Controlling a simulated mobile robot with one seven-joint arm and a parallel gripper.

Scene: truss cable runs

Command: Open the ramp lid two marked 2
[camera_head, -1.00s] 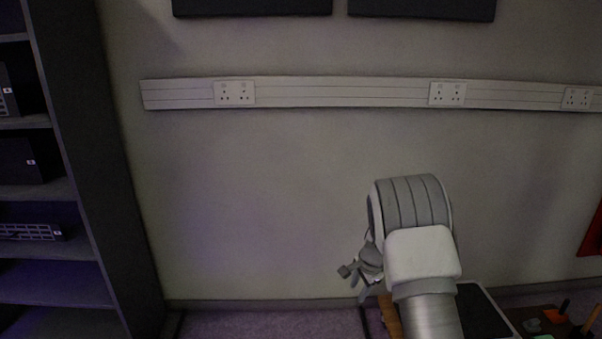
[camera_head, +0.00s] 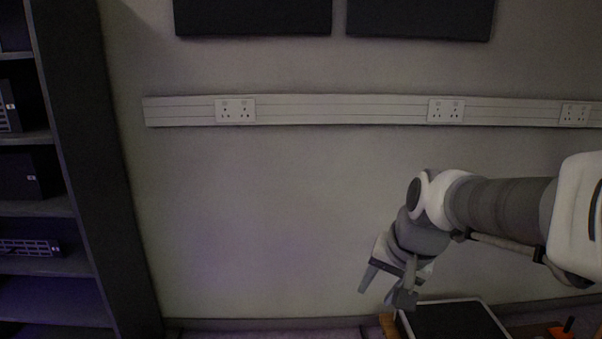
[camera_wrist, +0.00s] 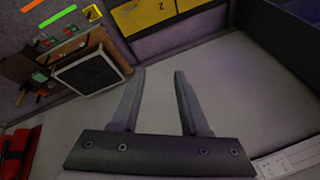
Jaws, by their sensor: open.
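A yellow lid marked 2 (camera_wrist: 150,14) shows at the top of the wrist view, set in a dark frame and partly cut off by the picture edge. A further yellow panel (camera_wrist: 192,3) adjoins it on the right. My gripper (camera_wrist: 160,74) is open and empty, with its two fingers apart and the pale wall behind them. The yellow lid is beyond the fingertips and apart from them. In the head view my gripper (camera_head: 386,285) hangs in front of the wall, tilted down, and no yellow lid is seen there.
A black-topped tray (camera_head: 452,322) lies below my gripper; it also shows in the wrist view (camera_wrist: 92,72). Small coloured items lie beside it. A dark shelf rack (camera_head: 95,170) stands at the left. A socket trunking (camera_head: 340,109) crosses the wall.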

